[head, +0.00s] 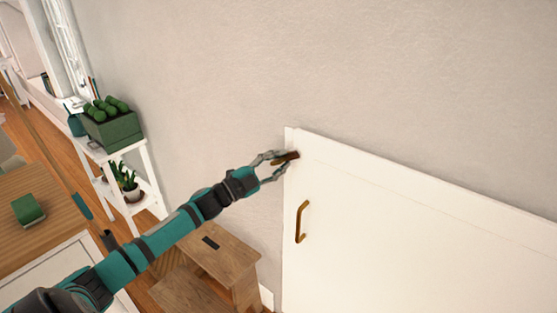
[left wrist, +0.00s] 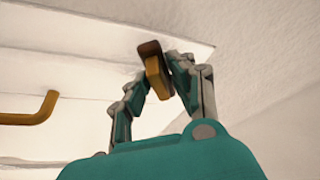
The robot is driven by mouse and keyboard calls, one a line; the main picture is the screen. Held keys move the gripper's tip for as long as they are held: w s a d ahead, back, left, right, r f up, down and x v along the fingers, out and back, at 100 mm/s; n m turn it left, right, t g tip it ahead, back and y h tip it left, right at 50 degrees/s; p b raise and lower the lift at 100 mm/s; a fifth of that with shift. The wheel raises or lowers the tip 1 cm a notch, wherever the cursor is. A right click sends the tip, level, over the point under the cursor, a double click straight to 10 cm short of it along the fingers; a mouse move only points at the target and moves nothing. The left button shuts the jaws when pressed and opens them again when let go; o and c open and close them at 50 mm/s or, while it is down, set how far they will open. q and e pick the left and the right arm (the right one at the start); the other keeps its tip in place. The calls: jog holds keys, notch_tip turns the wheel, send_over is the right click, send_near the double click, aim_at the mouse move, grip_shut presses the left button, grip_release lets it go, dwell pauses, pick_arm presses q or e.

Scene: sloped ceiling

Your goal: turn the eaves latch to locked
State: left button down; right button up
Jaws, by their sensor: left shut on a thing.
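The eaves latch (head: 290,156) is a small brown and brass piece near the top left corner of the white eaves door (head: 400,230). My left gripper (head: 277,163) reaches it from the left and is shut on it. In the left wrist view the latch (left wrist: 155,72) shows a dark brown end and a brass-coloured bar between the fingertips of my left gripper (left wrist: 160,75). The fingers hide part of the latch, and I cannot tell whether it is at locked. My right gripper is not in view.
A brass handle (head: 301,222) sits on the door below the latch. A wooden step stool (head: 220,255) stands under my left arm. A white shelf (head: 145,185) with a green planter (head: 113,130) is at the left. The wall above the door is clear.

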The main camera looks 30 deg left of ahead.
pick_arm(q)
jog(key=m+g+p, duration=0.1)
jog(key=m, duration=0.3)
jog(key=shift+g, duration=0.3)
jog(key=shift+f+m+g+p, duration=0.1)
jog(key=shift+m+g+p, duration=0.55)
jog(key=shift+m, duration=0.85)
jog(key=shift+d+f, duration=0.1)
jog(key=c, duration=1.4)
grip_release()
jog(key=shift+o, duration=0.2)
jog(key=v, duration=1.2)
